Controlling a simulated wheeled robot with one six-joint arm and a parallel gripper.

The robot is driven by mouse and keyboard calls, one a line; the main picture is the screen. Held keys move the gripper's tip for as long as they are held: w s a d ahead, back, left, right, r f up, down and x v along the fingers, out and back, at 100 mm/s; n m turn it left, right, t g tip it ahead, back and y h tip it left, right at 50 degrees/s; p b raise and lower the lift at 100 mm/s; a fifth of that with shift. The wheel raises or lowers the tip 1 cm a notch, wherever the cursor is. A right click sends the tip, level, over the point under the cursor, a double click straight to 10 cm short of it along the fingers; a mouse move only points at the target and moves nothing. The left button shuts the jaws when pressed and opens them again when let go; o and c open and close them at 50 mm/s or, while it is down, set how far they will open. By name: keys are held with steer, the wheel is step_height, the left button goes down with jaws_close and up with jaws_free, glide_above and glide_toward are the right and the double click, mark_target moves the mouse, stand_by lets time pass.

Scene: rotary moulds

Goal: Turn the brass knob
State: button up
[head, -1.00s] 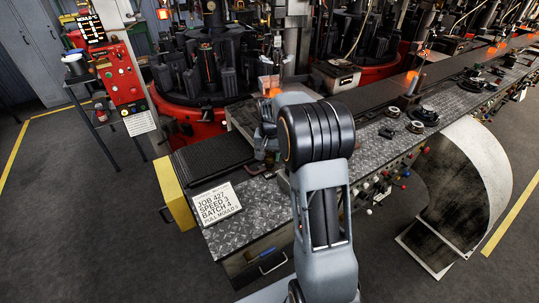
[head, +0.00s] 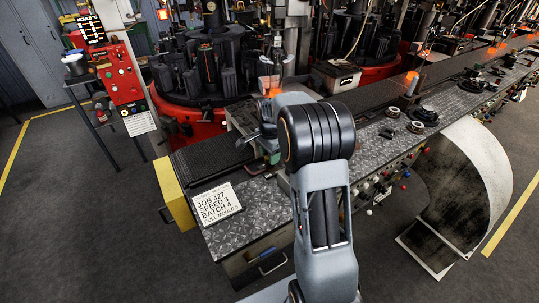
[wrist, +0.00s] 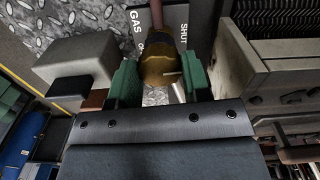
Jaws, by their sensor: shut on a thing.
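The brass knob (wrist: 157,62) is in the upper middle of the wrist view, in front of a dark plate (wrist: 138,20) lettered "GAS" and "SHUT". Part of the lettering is hidden behind the knob. My gripper (wrist: 160,78) has one green finger pad on each side of the knob and is shut on it. In the head view my gripper (head: 268,148) is at the left end of the bench, partly behind my own wrist. The knob cannot be made out there.
A grey block (wrist: 80,62) stands close left of the fingers in the wrist view, and a pale metal block (wrist: 245,65) close right. In the head view a job card (head: 213,203) lies at the bench's front left corner. Moulding machines (head: 205,65) stand behind.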

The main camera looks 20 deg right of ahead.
steer(key=shift+m, duration=0.5)
steer(key=o, duration=0.9)
step_height(320, 180, up, 14)
steer(key=shift+f, duration=0.1)
stand_by(0.4)
stand_by(0.4)
